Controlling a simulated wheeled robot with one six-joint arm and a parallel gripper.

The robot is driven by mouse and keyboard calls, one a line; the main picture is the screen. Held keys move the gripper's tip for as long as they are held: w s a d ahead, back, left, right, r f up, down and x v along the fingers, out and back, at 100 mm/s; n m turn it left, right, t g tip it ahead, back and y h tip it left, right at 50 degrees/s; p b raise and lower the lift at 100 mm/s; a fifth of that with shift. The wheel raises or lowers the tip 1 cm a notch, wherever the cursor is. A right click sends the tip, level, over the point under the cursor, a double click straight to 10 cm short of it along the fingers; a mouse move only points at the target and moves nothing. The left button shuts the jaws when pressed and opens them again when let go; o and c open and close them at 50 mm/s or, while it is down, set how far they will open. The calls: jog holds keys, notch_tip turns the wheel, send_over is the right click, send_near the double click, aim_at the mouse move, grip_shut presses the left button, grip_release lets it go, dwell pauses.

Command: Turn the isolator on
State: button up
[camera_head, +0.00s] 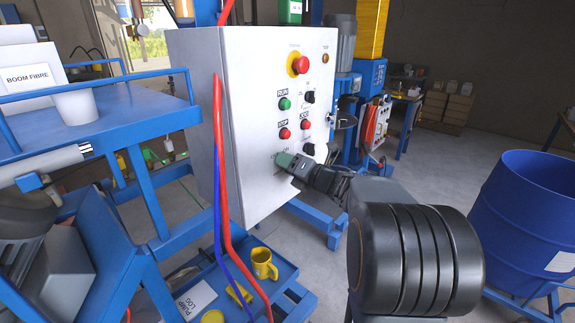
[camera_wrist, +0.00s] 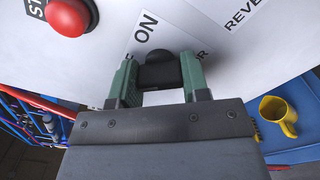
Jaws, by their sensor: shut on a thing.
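The white control panel (camera_head: 250,110) stands in the middle of the head view. My gripper (camera_head: 286,159) is at the lower part of its front face. In the wrist view my gripper (camera_wrist: 160,62) has its two green fingers on either side of a black knob, the isolator switch (camera_wrist: 160,75), and is shut on it. An "ON" label (camera_wrist: 146,26) lies just above the knob. A label below it is partly covered and ends in "OR". In the head view my gripper hides the knob, and its exact turn angle is hard to tell.
A red button (camera_wrist: 68,16) is close to the left finger. The panel also carries a red emergency stop (camera_head: 299,65), a green button (camera_head: 284,103) and black knobs. Red and blue hoses (camera_head: 222,190) hang before the panel's left side. A blue drum (camera_head: 525,215) stands at right.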

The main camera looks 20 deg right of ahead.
jog(key=m, duration=0.4)
jog(key=shift+b, duration=0.3)
jog(key=m, duration=0.3)
jog(key=shift+m+p, duration=0.3)
jog(key=shift+m, duration=0.1)
jog(key=m+p, duration=0.2)
jog(key=m, duration=0.3)
jog(key=shift+r, duration=0.1)
jog(key=shift+m+p, duration=0.7)
jog(key=shift+m, duration=0.8)
jog(key=o, duration=0.9)
